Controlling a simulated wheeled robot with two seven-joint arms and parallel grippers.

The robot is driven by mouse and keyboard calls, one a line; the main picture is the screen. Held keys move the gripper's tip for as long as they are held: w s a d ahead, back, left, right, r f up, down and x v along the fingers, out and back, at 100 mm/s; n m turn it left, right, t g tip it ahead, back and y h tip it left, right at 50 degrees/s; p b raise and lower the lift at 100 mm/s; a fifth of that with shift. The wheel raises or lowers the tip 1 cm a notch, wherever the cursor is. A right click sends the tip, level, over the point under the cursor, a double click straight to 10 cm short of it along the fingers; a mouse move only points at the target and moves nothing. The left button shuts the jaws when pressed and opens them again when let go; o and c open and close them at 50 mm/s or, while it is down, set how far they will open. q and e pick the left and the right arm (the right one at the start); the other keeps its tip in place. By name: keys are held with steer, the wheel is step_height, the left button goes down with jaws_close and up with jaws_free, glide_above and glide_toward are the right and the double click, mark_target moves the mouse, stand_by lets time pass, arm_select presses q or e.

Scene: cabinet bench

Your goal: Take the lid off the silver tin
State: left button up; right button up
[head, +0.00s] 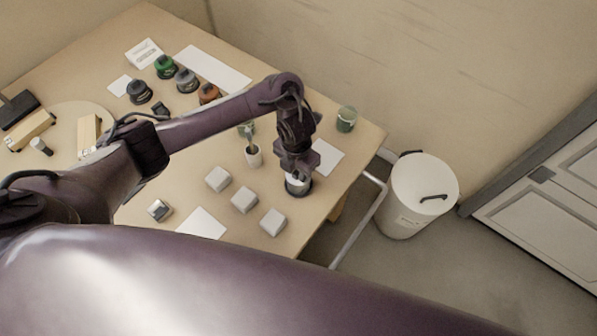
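A pale silvery round tin (298,187) with a dark ring at its base stands near the right edge of the table. My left gripper (297,172) points down right over this tin and hides its top, so I cannot see its lid. The fingers are too small and dark to tell if they are open or closed on it. A grey, silvery tin (187,81) with a dark top stands at the back left, among a green tin (165,67), a black tin (139,92) and an orange tin (208,93). My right gripper is not in view.
Grey-white blocks (244,199) and a small cup with a plant-like stem (253,157) stand left of the gripper. A green jar (346,119) is at the back right edge. A white bin (424,190) stands on the floor beside the table (150,30).

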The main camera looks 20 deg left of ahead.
arm_select(q)
jaws_close()
